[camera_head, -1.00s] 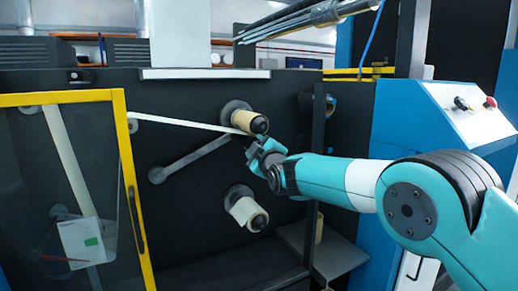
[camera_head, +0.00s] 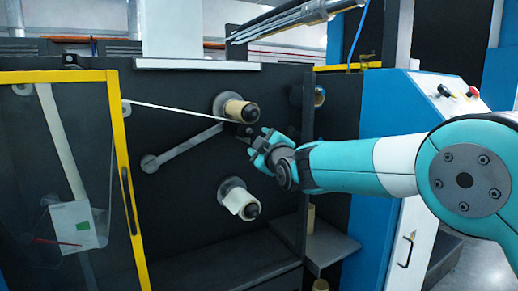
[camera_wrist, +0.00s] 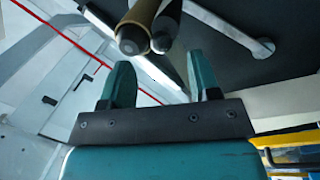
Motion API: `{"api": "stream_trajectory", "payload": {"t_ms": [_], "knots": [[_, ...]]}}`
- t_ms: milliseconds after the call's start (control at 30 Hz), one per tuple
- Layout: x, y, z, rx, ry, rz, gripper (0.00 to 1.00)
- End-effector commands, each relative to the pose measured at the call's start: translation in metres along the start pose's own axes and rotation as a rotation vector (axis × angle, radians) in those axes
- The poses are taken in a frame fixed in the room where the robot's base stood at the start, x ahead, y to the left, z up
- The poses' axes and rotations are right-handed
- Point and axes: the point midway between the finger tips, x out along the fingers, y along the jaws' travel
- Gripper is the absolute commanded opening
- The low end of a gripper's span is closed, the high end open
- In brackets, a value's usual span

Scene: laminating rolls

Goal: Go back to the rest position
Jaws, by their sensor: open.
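My gripper (camera_head: 254,148) is at the end of my teal arm, just below and right of the upper roll (camera_head: 236,108) on the dark machine panel. In the wrist view my gripper (camera_wrist: 163,75) has two teal fingers standing apart with nothing between them. The tan end of a roll (camera_wrist: 135,30) shows beyond the fingers and apart from them. A pale strip (camera_head: 175,111) runs from the upper roll left to the yellow-framed door. The lower roll (camera_head: 238,200) sits on its own spindle below my gripper.
The glass door (camera_head: 122,170) with a yellow frame stands at the left. A grey shelf (camera_head: 330,248) juts out below my arm. A blue and white control console (camera_head: 450,100) stands behind my arm at the right. Metal bars (camera_head: 290,22) hang above.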

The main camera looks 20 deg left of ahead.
Motion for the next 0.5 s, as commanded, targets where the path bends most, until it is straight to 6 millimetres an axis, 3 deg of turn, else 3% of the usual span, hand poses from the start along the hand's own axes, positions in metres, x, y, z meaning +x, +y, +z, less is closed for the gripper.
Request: {"api": "stream_trajectory", "payload": {"t_ms": [333,500], "knots": [[0.002,-0.012,-0.016,0.003,0.019,-0.015,0.56],[-0.01,-0.002,-0.008,0.052,-0.022,-0.066,0.56]]}}
